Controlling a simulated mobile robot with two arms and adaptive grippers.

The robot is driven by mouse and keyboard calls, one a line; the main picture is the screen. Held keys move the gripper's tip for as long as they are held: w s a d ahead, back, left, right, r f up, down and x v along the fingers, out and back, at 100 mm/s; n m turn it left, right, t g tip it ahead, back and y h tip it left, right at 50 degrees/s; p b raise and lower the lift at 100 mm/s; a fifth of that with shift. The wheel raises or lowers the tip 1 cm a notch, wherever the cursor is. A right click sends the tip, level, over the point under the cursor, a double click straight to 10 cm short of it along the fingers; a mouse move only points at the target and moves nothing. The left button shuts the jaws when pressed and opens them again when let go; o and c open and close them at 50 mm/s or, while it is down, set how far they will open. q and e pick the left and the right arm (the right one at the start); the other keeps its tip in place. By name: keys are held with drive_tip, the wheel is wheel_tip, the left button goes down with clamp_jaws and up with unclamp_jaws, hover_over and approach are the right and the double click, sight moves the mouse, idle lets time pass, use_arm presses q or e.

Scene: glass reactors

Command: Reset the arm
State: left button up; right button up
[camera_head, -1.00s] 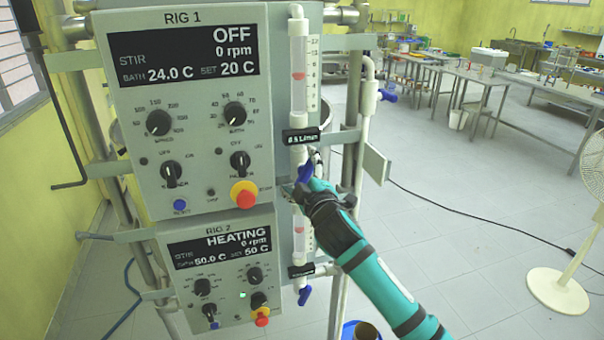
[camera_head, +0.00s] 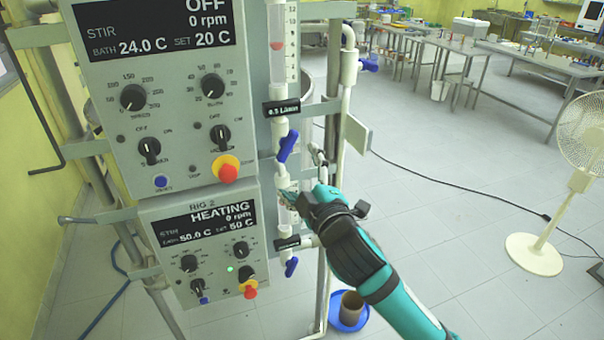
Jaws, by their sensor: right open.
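My right gripper (camera_head: 303,178) is open in front of the flow tubes beside the rig panels. Its teal and black arm comes in from the lower right. One finger shows near the lower tube and the other points up, to the right of the upper blue valve handle (camera_head: 288,146). That handle is tilted and appears free of the fingers. The gripper partly covers the lower flow tube. I cannot tell whether it touches the tube. My left gripper is not in view.
The Rig 1 panel (camera_head: 160,110) reads OFF; the Rig 2 panel (camera_head: 170,275) reads HEATING. A lower blue valve handle (camera_head: 291,267) hangs below. A blue dish (camera_head: 335,318) with a brown cup lies on the floor.

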drive_tip(key=shift+f, duration=0.1)
idle(0.4)
